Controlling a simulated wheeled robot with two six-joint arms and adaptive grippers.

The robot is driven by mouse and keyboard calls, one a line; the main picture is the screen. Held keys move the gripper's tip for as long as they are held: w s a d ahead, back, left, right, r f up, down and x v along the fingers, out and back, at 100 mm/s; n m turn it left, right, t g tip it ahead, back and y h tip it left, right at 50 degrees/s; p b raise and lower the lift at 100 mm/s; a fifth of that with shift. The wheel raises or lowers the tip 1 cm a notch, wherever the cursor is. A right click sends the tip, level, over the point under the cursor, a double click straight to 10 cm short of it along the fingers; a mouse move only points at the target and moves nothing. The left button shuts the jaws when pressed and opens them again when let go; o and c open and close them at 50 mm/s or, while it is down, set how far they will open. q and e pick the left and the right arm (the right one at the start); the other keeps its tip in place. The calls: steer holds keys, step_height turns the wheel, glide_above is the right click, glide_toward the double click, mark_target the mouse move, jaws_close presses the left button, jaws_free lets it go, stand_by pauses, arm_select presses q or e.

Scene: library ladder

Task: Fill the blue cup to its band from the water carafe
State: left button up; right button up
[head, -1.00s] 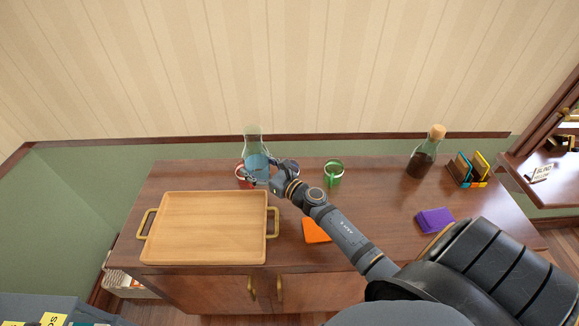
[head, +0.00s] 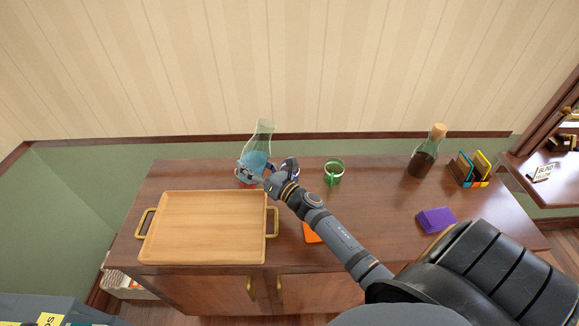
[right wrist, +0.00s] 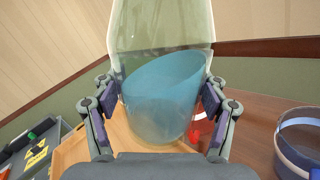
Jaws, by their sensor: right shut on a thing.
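The water carafe (head: 262,138) is clear glass with blue-tinted water in its lower part. My right gripper (head: 254,172) is shut around its body and holds it a little tilted, its neck leaning right. In the right wrist view the carafe (right wrist: 162,95) stands between both fingers of the gripper (right wrist: 160,110), and its water line slopes. The blue cup (head: 291,163) is just right of the carafe, partly hidden by my gripper. My left gripper is out of view.
A red cup (right wrist: 200,130) is close behind the carafe, mostly hidden. A green cup (head: 334,172) stands right of the blue one. A wooden tray (head: 205,258) fills the left. A corked dark bottle (head: 423,160) and a purple block (head: 435,219) are at the right.

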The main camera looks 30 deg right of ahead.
steer(key=shift+r+m+t+b, duration=0.15)
steer(key=shift+m+t+b, duration=0.25)
steer(key=shift+m, duration=1)
steer(key=shift+a+f+m+b, duration=0.35)
steer(key=shift+f+m+b, duration=0.45)
steer(key=shift+f+b, duration=0.05)
steer(key=shift+a+r+m+t+h, duration=0.1)
steer(key=shift+a+m+t+h, duration=0.2)
steer(key=shift+m, duration=0.2)
steer(key=shift+a+f+m+t+h, duration=0.2)
steer(key=shift+a+m+h, duration=0.1)
steer(key=shift+m, duration=0.55)
steer(key=shift+a+f+m+t+h, duration=0.1)
steer(key=shift+a+f+m+h, duration=0.15)
steer(key=shift+m, duration=0.6)
steer(key=shift+a+r+m+h, duration=0.2)
steer(key=shift+r+m+h, duration=0.1)
steer(key=shift+m, duration=0.8)
steer(key=shift+d+f+m+h+b, duration=0.35)
steer(key=shift+d+f+m+b, duration=0.15)
steer(key=shift+m+b, duration=0.65)
steer(key=shift+r+m+t, duration=0.1)
steer(key=shift+m+t, duration=0.15)
steer(key=shift+t, duration=0.05)
stand_by(1.0)
